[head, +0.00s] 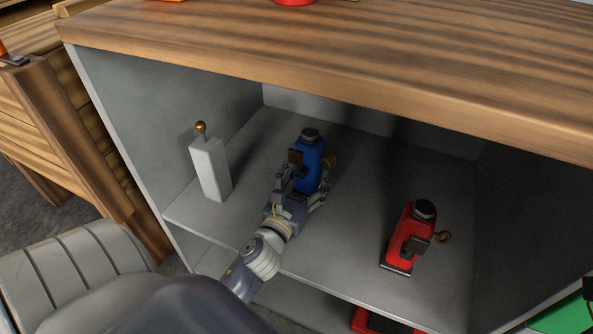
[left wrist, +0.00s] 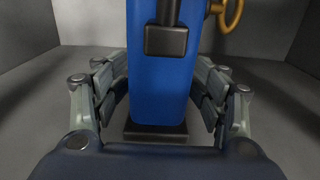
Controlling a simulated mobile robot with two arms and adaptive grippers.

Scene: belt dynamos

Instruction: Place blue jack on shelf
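The blue jack (head: 308,166) is upright at the middle of the cabinet's shelf (head: 310,238), with a dark cap and a brass ring on its right side. It fills the middle of the left wrist view (left wrist: 160,85), its dark foot low in the picture. My left gripper (head: 303,188) reaches in from the front, its fingers on both sides of the jack and seemingly against it. I cannot tell whether the foot touches the shelf. My right gripper is not in view.
The wooden top (head: 330,50) overhangs the shelf. Another red thing (head: 375,322) is lower down. Bare shelf lies between the jacks.

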